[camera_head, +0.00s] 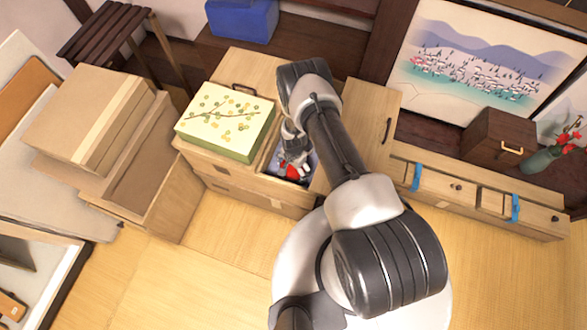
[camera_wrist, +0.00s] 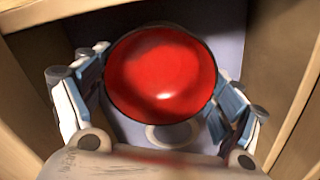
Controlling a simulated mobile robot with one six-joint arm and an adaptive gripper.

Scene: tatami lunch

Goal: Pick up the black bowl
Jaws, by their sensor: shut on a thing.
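The bowl (camera_wrist: 160,72) fills the middle of the wrist view, with a glossy red inside and a thin dark rim; its outer side is mostly hidden. My gripper (camera_wrist: 160,95) has one finger on each side of the bowl and is shut on it. In the head view, my gripper (camera_head: 291,158) reaches down into an open compartment of the wooden cabinet (camera_head: 240,190), where a bit of red of the bowl (camera_head: 292,171) shows. My arm hides part of this compartment.
Wooden walls (camera_wrist: 285,70) stand close on both sides of my gripper. A pale round thing (camera_wrist: 172,136) shows below the bowl. A green box with a floral lid (camera_head: 228,122) stands just left of the compartment. Cardboard boxes (camera_head: 88,120) are further left. The tatami floor (camera_head: 215,255) in front is clear.

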